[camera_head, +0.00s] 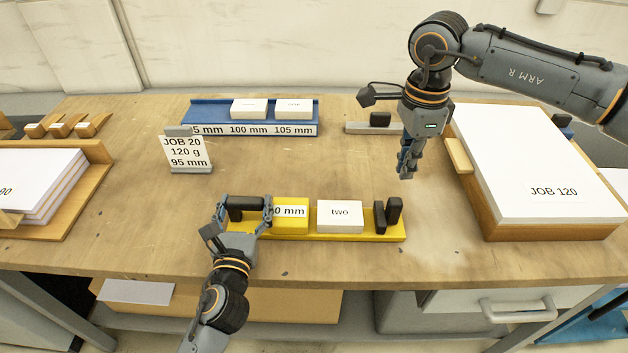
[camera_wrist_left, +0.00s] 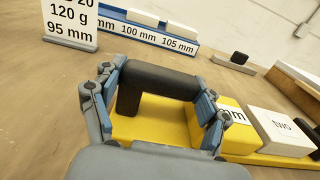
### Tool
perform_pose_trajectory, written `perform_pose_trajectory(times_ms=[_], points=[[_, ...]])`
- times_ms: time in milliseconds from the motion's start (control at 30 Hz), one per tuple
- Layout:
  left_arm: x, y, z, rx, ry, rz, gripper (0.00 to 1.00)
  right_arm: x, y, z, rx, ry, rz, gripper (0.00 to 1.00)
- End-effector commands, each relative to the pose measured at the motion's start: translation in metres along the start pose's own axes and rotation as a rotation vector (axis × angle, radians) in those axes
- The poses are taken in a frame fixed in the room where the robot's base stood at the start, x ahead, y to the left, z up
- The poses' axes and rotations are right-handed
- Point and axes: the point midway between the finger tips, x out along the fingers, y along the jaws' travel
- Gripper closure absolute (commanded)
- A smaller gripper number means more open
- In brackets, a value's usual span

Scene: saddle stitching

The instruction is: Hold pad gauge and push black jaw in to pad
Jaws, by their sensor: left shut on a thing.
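The yellow pad gauge (camera_head: 385,232) lies near the table's front. It carries a black handle (camera_wrist_left: 160,80), a yellow block with a partly hidden "0 mm" label (camera_head: 291,212), and a white pad marked "two" (camera_head: 340,215). Two black upright pieces stand at its right end, an inner one (camera_head: 379,217) and an outer, tilted one (camera_head: 395,210); a gap separates the pad from the inner one. I cannot tell which is the jaw. My left gripper (camera_head: 243,207) is shut on the handle. My right gripper (camera_head: 406,174) hangs above the table, behind the gauge's right end, holding nothing visible.
A blue rack (camera_head: 250,129) with two white pads stands at the back. A job card (camera_head: 188,153) stands left of it. A large paper stack (camera_head: 540,150) fills the right side. The middle table is clear.

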Motion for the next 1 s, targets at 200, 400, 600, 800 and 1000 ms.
perform_pose_trajectory(times_ms=[200, 400, 600, 800, 1000], points=[[0.000, 0.000, 0.000, -0.001, 0.000, 0.000, 0.83, 0.001, 0.000, 0.001, 0.000, -0.012, 0.002, 1.00], [0.000, 0.000, 0.000, -0.002, 0.001, 0.000, 0.83, 0.010, 0.002, 0.001, 0.000, -0.133, 0.019, 1.00], [0.000, 0.000, 0.000, -0.002, 0.001, 0.000, 0.83, 0.019, 0.004, -0.018, 0.035, -0.318, 0.017, 1.00], [0.000, 0.000, 0.000, -0.002, 0.001, 0.000, 0.83, 0.027, 0.008, -0.053, 0.096, -0.441, -0.006, 1.00], [0.000, 0.000, 0.000, -0.002, 0.001, 0.000, 0.83, 0.030, 0.011, -0.079, 0.136, -0.491, -0.030, 1.00]])
